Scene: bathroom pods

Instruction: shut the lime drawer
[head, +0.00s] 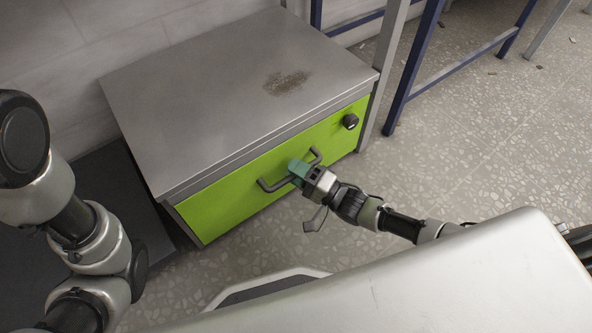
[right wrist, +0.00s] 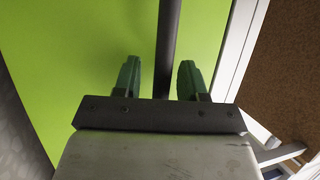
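The lime drawer (head: 231,196) is the bright green front under a grey metal cabinet top (head: 220,95) in the head view. I cannot tell surely how far it stands out from the cabinet. A dark bar handle (head: 272,187) crosses its middle. My right gripper (head: 297,171) is at the handle. In the right wrist view its green fingers (right wrist: 160,80) are apart, with the handle bar (right wrist: 168,45) between them, nearer the right finger.
A dark round knob (head: 350,121) sits at the front's upper right. A blue-framed table or rack (head: 397,95) stands behind, right of the cabinet. The speckled floor (head: 480,130) is open to the right. The cabinet top bears only a brown stain.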

